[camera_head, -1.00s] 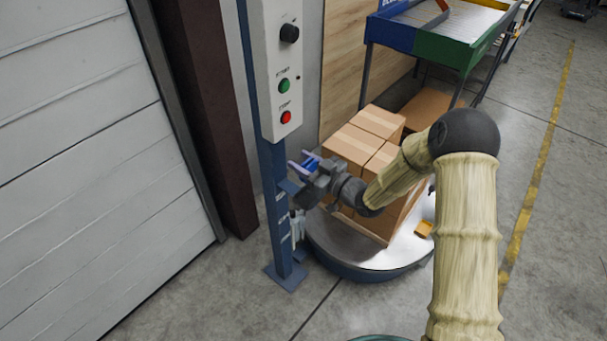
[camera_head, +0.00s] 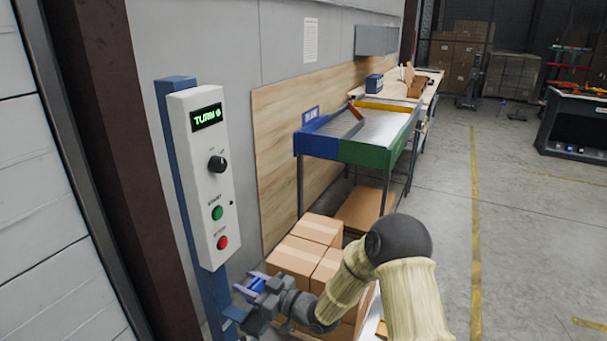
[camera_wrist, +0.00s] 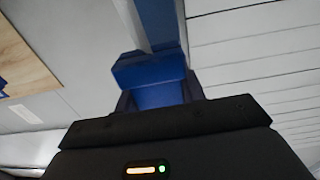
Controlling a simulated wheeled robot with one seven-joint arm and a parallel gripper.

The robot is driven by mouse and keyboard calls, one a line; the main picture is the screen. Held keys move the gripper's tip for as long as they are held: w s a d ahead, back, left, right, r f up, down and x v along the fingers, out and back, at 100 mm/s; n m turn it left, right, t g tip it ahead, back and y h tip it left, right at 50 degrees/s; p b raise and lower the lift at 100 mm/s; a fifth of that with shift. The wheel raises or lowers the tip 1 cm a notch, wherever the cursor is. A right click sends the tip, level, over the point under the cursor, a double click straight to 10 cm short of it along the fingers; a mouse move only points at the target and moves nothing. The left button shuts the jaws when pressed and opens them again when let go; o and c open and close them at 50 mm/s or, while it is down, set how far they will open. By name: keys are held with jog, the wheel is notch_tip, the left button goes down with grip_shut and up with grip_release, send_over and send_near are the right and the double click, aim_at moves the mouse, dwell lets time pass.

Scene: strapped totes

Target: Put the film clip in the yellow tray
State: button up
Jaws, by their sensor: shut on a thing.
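My gripper (camera_head: 250,288) is shut on a blue clip-like piece, which I take to be the film clip (camera_wrist: 155,85). In the wrist view it fills the space between the jaws. In the head view the blue-purple piece (camera_head: 257,282) shows at the jaw tips, beside the blue post and left of the cartons. No yellow tray is clearly identifiable; a yellow strip (camera_head: 388,104) shows at the back of the blue-and-green-edged table, and I cannot tell whether it belongs to a tray.
A white control box (camera_head: 204,175) with a lit display, knob and green and red buttons is on the blue post (camera_head: 217,300). Stacked cartons (camera_head: 305,255) stand close to my gripper. The blue-and-green-edged table (camera_head: 362,151) stands behind them. Floor is open to the right.

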jog(key=d+f+m+t+h, duration=0.3)
jog(key=d+h, duration=0.1)
jog(key=d, duration=0.7)
jog(key=d+f+m+t+h, duration=0.3)
jog(key=d+m+t+h, duration=0.1)
jog(key=d, duration=0.8)
jog(key=d+f+m+t+h, duration=0.3)
jog(key=d, duration=0.8)
notch_tip(320, 180, up, 8)
jog(key=s+m+h+p, duration=0.2)
jog(key=h+p, duration=0.3)
jog(key=p, duration=1.1)
jog(key=shift+m+t, duration=0.3)
jog(key=shift+m, duration=0.3)
jog(key=shift+a, duration=0.1)
jog(key=s+f, duration=0.4)
jog(key=f, duration=0.1)
jog(key=shift+s+f, duration=0.15)
jog(key=shift+f, duration=0.1)
